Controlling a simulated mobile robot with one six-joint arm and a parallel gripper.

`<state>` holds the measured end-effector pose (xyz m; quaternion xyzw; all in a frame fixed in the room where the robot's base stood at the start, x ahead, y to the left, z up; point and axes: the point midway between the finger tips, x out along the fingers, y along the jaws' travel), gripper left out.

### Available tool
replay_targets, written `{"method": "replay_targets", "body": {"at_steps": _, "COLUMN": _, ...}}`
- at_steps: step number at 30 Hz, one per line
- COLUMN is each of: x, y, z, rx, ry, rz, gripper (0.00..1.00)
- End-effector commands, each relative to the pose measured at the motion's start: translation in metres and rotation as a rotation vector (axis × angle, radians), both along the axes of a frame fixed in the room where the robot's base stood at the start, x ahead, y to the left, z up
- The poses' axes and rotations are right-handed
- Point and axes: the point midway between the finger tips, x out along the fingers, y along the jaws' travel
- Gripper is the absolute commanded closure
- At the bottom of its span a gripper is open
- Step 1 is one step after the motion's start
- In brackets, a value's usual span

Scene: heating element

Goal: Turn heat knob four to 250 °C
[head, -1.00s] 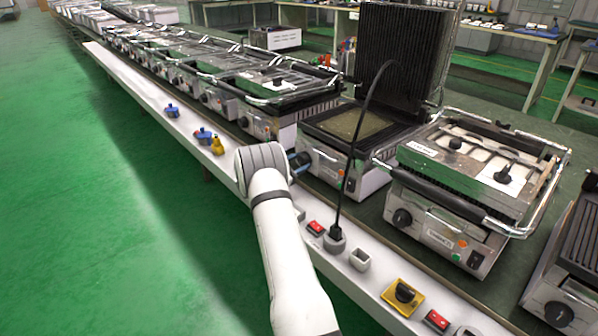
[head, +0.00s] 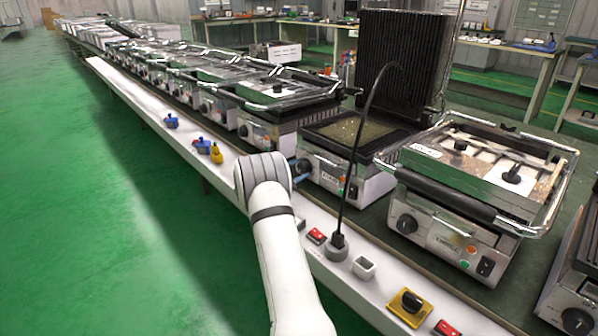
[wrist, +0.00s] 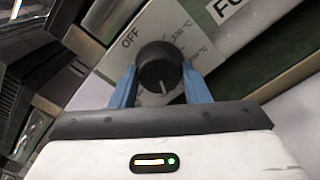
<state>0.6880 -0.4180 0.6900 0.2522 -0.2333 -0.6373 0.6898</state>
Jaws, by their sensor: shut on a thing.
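The heat knob (wrist: 158,65) is round and black, with a light pointer line facing down in the wrist view. Its panel (wrist: 122,58) has "OFF" at the upper left and small °C marks at the right. A partly cut-off label (wrist: 228,10) starts with "FO". My gripper (wrist: 159,80) has its two blue fingers on either side of the knob and is shut on it.
Another grill (head: 440,230) stands to the right. A red switch (head: 316,236) and a yellow rotary switch (head: 410,302) sit on the ledge.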

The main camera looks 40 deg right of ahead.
Motion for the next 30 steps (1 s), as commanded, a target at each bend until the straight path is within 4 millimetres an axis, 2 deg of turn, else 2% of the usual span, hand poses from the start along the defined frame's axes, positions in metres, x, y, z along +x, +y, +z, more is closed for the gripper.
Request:
{"method": "replay_targets", "body": {"at_steps": 2, "x": -0.001, "y": -0.003, "z": 0.002, "rx": -0.003, "ry": -0.003, "rz": -0.004, "gripper": 0.81}}
{"method": "replay_targets", "body": {"at_steps": 3, "x": -0.001, "y": -0.003, "z": 0.002, "rx": -0.003, "ry": -0.002, "rz": -0.004, "gripper": 0.56}}
{"method": "replay_targets", "body": {"at_steps": 10, "x": -0.001, "y": -0.002, "z": 0.001, "rx": -0.002, "ry": -0.001, "rz": -0.002, "gripper": 0.38}}
{"method": "replay_targets", "body": {"at_steps": 20, "x": 0.0, "y": 0.005, "z": 0.001, "rx": -0.001, "ry": 0.0, "rz": 0.001, "gripper": 0.36}}
{"method": "replay_targets", "body": {"at_steps": 30, "x": -0.004, "y": 0.059, "z": 0.002, "rx": -0.001, "ry": 0.001, "rz": 0.001, "gripper": 0.36}}
